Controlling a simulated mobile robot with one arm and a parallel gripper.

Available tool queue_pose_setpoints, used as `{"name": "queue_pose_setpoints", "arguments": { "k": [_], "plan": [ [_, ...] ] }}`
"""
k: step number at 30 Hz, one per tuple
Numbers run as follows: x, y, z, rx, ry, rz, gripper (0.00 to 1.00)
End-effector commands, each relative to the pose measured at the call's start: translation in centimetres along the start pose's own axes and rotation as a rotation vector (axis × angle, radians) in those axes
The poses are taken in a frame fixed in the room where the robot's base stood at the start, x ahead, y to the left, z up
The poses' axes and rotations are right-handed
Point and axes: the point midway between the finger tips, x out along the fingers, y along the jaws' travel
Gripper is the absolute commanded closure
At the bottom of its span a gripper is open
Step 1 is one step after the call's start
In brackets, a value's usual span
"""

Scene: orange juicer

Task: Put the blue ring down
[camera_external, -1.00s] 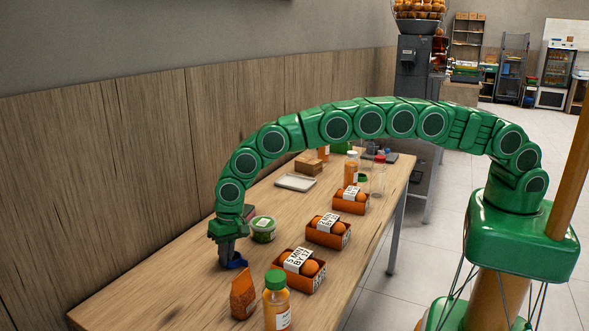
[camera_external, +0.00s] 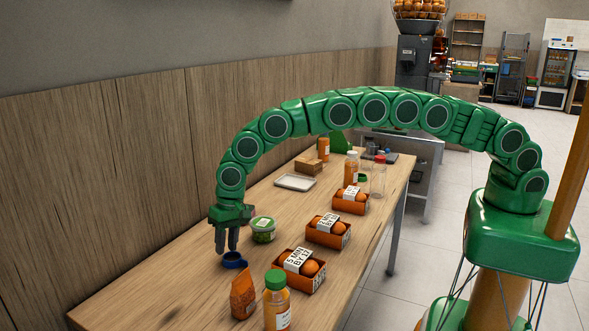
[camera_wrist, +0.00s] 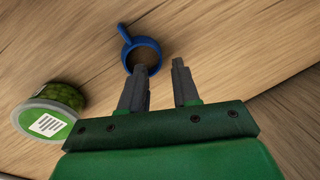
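The blue ring (camera_external: 236,264) lies on the wooden table, near the front left of the external view. In the wrist view the blue ring (camera_wrist: 127,57) shows a short handle pointing up and left, with bare wood inside the ring. My gripper (camera_external: 226,250) is just above and beside it, pointing down.
A green-labelled tub (camera_external: 263,230) stands close to the right of my gripper; it also shows in the wrist view (camera_wrist: 52,113). An orange pouch (camera_external: 243,293) and a green-capped bottle (camera_external: 277,303) stand in front. Orange boxes (camera_external: 328,234) line the right edge. Table at left is clear.

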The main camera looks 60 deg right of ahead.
Motion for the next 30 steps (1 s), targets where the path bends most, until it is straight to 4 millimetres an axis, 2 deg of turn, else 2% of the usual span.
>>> {"name": "queue_pose_setpoints", "arguments": {
  "k": [3, 13, 18, 25, 30],
  "plan": [
    [-2.1, -0.1, -0.1, 0.000, 0.003, -0.003, 0.69],
    [-7.2, -0.1, -0.1, 0.000, 0.002, -0.002, 0.69],
    [-8.3, -0.1, 0.0, 0.000, 0.001, -0.002, 0.69],
    [-8.4, 0.0, 0.0, 0.000, 0.000, 0.000, 0.69],
    [-9.9, 1.4, -0.5, -0.005, 0.003, 0.011, 0.69]
  ]
}}
